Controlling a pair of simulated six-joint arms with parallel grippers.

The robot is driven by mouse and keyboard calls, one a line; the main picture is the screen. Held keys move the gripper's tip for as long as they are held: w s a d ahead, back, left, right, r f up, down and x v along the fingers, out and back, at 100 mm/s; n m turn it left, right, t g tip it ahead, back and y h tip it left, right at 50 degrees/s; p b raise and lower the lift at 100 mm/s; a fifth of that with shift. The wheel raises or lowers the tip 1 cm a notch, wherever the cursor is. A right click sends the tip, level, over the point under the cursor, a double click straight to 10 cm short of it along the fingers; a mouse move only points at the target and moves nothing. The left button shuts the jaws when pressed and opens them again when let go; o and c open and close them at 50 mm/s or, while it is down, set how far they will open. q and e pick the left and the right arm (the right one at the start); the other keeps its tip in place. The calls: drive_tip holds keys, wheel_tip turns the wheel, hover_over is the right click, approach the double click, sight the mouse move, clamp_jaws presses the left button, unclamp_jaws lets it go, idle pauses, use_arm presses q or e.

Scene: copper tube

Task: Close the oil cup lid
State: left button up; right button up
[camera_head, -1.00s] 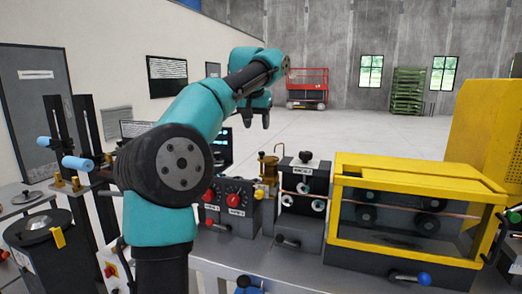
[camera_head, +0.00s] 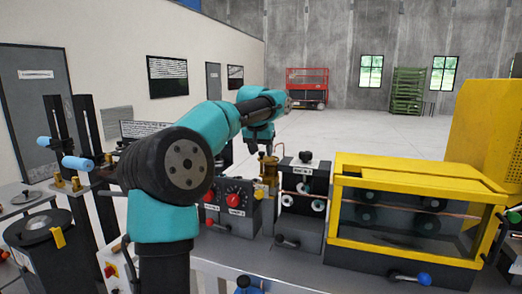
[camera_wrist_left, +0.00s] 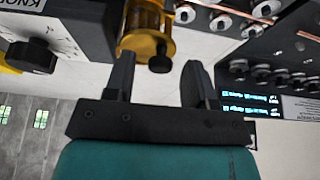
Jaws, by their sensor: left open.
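The brass oil cup (camera_head: 268,170) stands on the machine bench between the knob box and the black roller unit. Its top is partly hidden by my gripper, and I cannot tell the lid's angle from the head view. In the left wrist view the cup's amber-brass body (camera_wrist_left: 146,28) lies just beyond the fingertips, with a small dark round knob (camera_wrist_left: 160,62) at its near end. My left gripper (camera_head: 261,148) is open, pointing down close above the cup; its fingers (camera_wrist_left: 158,76) stand apart with nothing held between them. My right gripper is not in view.
The knob box (camera_head: 230,202) stands left of the cup, and the black roller unit (camera_head: 303,200) right of it. A yellow-framed roller housing (camera_head: 415,180) with a copper tube stands further right. Open floor lies behind the bench.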

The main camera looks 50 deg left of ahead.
use_arm(q)
drive_tip(key=shift+c, duration=0.3)
drive_tip(key=c, duration=0.9)
drive_tip(key=shift+o, duration=0.2)
drive_tip(key=shift+w+d, duration=0.1)
drive_tip(key=n, duration=0.2)
drive_tip(key=w+n+g+y, duration=0.1)
drive_tip(key=n, duration=0.1)
drive_tip(key=shift+w+d, duration=0.15)
drive_tip(key=shift+d, duration=0.25)
drive_tip(key=shift+w+d+n+g+y, duration=0.1)
drive_tip(key=shift+w+n+g+y, duration=0.3)
drive_tip(key=shift+n, duration=0.85)
drive_tip(key=shift+w+d+n+g+y, duration=0.15)
drive_tip(key=shift+w+n+g, duration=0.3)
drive_tip(key=shift+n, duration=0.8)
drive_tip(key=o, duration=0.9)
drive_tip(key=shift+a, duration=0.1)
